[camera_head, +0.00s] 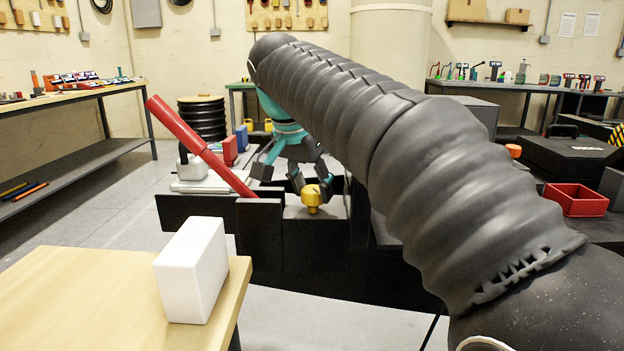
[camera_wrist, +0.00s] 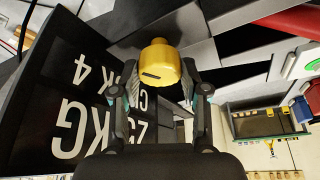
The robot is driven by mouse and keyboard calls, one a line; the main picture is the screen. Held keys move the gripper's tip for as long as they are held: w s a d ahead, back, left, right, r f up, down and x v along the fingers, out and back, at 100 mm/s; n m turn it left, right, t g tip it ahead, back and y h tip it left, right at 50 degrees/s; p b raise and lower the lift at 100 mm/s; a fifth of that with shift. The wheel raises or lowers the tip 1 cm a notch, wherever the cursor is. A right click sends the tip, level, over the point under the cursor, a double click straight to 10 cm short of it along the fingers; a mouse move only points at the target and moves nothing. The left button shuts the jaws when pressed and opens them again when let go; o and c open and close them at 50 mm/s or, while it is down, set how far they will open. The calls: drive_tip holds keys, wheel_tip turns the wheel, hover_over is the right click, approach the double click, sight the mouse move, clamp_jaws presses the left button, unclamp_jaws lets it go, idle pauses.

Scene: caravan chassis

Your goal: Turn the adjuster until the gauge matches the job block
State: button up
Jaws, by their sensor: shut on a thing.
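A yellow knob (camera_head: 312,197), which looks like the adjuster, stands on the black chassis. My gripper (camera_head: 309,183) points down over it, with its fingers closed around the knob's sides. In the wrist view the knob (camera_wrist: 158,64) sits between the two fingers of my gripper (camera_wrist: 158,88), and a dark slot mark shows on its rounded face. A black plate (camera_wrist: 50,85) with white lettering, partly "KG", lies beside the knob there. I cannot pick out a gauge or a marked job block for certain.
A red lever (camera_head: 205,148) rises left of the knob. A plain white block (camera_head: 192,270) stands on the wooden table (camera_head: 90,300) at the front left. My arm hides much of the right side. A red bin (camera_head: 577,200) sits at the right.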

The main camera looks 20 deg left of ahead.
drive_tip(key=o, duration=1.1)
drive_tip(key=shift+a, duration=0.1)
drive_tip(key=shift+o, duration=0.2)
drive_tip(key=v, duration=1.2)
drive_tip(key=shift+s, duration=0.15)
